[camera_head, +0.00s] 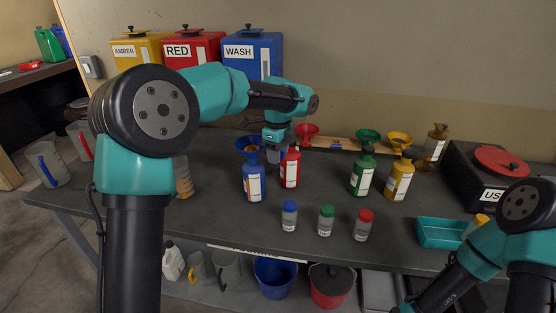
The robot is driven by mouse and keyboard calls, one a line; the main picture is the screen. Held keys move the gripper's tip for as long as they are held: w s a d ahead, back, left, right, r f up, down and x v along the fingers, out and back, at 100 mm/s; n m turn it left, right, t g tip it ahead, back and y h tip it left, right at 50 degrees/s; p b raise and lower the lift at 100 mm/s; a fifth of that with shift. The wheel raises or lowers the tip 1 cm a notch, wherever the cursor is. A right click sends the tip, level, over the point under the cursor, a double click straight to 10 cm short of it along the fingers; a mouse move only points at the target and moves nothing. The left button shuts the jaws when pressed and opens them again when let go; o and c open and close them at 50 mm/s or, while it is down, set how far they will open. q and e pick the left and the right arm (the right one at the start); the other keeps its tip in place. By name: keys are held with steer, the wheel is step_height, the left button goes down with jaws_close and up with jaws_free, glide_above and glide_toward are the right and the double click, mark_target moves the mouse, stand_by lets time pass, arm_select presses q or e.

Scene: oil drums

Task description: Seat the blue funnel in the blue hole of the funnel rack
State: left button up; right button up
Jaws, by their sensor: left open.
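The blue funnel (247,144) sits in the top of a blue bottle (254,182) left of the table's middle; something orange-brown shows inside it. The funnel rack (345,145) is a wooden strip at the back of the table, with a red funnel (307,131), a green funnel (368,136) and a yellow funnel (398,139) along it. A small blue mark shows on the strip between the red and green funnels; a hole there cannot be made out. My left gripper (274,157) is open, pointing down just right of the blue funnel. My right gripper is out of view.
A red bottle (290,168) stands close under my left gripper. A green bottle (362,176) and a yellow bottle (399,180) stand in front of the rack. Several small capped jars, a teal tray (441,233) and a black machine (478,175) are nearer or right.

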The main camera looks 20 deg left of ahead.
arm_select(q)
steer(key=shift+f, duration=1.4)
jaws_close()
steer(key=shift+r, duration=0.95)
steer(key=shift+r, duration=2.1)
